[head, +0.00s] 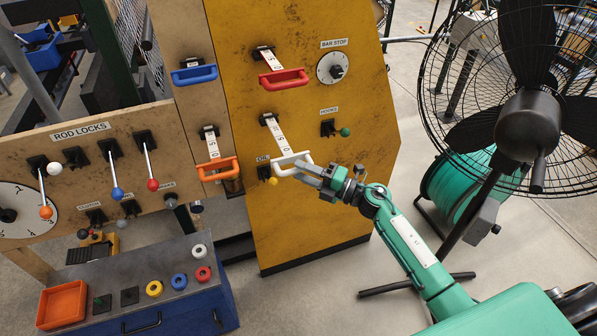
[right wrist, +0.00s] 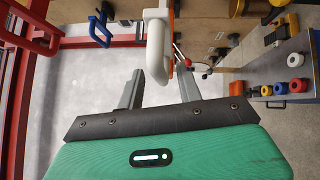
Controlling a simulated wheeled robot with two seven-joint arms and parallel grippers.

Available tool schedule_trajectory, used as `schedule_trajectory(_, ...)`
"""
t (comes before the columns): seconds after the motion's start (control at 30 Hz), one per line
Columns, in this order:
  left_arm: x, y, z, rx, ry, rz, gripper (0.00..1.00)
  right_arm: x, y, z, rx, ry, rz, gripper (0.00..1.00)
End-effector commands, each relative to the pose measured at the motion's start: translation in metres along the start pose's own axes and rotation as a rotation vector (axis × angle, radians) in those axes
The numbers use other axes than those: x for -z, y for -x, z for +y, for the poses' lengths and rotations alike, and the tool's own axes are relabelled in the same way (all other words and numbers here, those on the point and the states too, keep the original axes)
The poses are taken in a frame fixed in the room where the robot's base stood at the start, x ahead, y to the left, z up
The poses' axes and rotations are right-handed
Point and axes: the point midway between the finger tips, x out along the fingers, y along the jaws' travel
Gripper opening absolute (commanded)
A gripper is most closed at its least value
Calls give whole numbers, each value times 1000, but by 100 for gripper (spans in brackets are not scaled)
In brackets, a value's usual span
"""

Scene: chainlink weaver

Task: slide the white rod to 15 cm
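The white rod's handle (head: 292,163) sticks out of the yellow panel at the end of a white scale strip (head: 275,133) with dark numbers. My right gripper (head: 314,170) is at the right end of this handle. In the right wrist view, the white handle (right wrist: 156,55) reaches between the two fingers of my right gripper (right wrist: 162,88). The fingers stand apart, with a visible gap on the right side of the handle. Contact on the left side is hard to tell. My left gripper is in neither view.
An orange handle (head: 217,168) is to the left of the white one, with red (head: 284,79) and blue (head: 194,74) handles above. A yellow knob (head: 272,181) is close below. A black fan (head: 528,120) and a green hose reel (head: 462,190) stand at right.

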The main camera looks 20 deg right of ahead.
Motion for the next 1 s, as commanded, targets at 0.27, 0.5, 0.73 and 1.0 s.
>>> schedule_trajectory(0.27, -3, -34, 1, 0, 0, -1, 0, 2, 66, -8, 5, 2, 1, 36)
schedule_trajectory(0.5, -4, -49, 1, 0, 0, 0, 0, 1, 106, -5, 3, -1, 0, 36)
schedule_trajectory(0.73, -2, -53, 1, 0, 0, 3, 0, 1, 119, -1, 1, 0, 1, 36)
schedule_trajectory(1.0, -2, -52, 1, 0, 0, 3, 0, 0, 119, 0, 1, 0, 1, 36)
